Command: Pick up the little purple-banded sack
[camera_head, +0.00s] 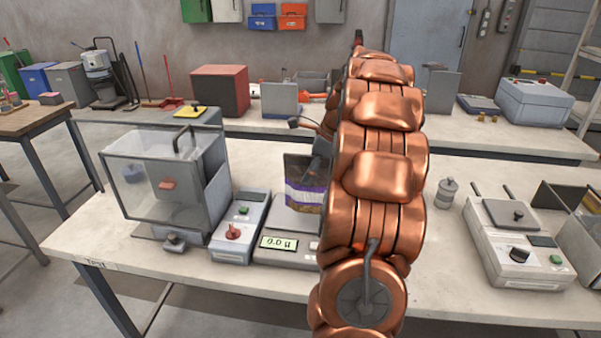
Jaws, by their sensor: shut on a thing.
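The little sack (304,196) has a purple band across its middle, a dark grey top and a brownish lower part. It stands upright at the grey scale (285,247) on the front table, left of my copper arm. I cannot tell whether its bottom touches the scale plate. My gripper (318,165) is at the sack's upper right, shut on it. My arm hides most of the gripper and the sack's right edge.
A clear-walled box machine (165,185) and a control box with a red knob (238,232) stand left of the scale. A small metal canister (446,193) and a sealer-like device (520,245) stand right of my arm. Table between them is clear.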

